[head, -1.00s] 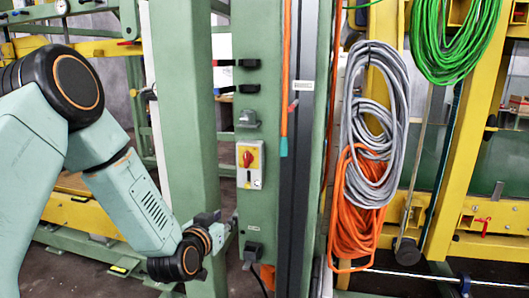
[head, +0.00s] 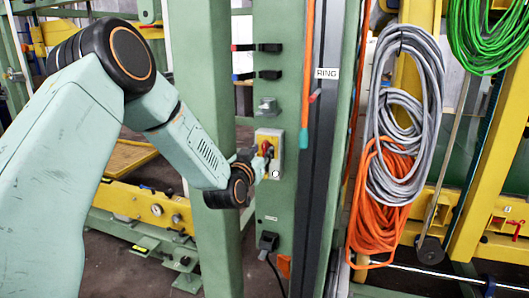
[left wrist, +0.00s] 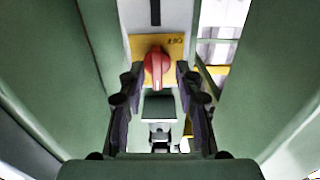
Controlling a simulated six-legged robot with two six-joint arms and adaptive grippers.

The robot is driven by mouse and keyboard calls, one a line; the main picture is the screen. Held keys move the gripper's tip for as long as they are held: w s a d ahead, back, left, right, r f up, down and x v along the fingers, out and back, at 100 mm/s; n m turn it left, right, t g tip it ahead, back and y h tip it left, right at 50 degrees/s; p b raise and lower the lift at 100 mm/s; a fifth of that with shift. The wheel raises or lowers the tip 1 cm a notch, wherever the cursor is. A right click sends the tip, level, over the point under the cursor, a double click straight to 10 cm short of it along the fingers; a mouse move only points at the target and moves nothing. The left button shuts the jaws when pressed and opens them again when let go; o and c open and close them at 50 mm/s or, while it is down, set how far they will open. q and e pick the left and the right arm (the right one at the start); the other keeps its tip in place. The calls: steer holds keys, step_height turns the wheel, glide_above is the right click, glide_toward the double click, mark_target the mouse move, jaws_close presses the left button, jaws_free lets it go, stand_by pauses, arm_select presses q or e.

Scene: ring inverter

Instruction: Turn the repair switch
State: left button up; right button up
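The repair switch is a red rotary knob (head: 266,146) on a yellow plate, set on a small grey box (head: 275,160) on the green column. In the left wrist view the red knob (left wrist: 157,68) stands upright in front of the yellow plate (left wrist: 176,47). My left gripper (head: 260,164) is right at the switch box and hides part of it in the head view. In the left wrist view its two fingers (left wrist: 158,80) are apart, one on each side of the knob. Whether they touch it I cannot tell. My right gripper is not in view.
The green column (head: 285,215) carries black latches (head: 270,74) above the switch and a black connector (head: 268,241) below it. A thick green post (head: 195,80) stands close beside my left forearm. Grey (head: 402,110) and orange cables (head: 375,215) hang on the right.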

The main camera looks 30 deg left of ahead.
arm_select(q)
steer(key=shift+w+d+r, duration=0.2)
steer(key=shift+w+r, duration=0.1)
steer(key=shift+w, duration=0.1)
steer(key=shift+w+a+f, duration=0.2)
steer(key=shift+c, duration=1.1)
steer(key=shift+s+r, duration=0.15)
steer(key=shift+s, duration=0.05)
jaws_close()
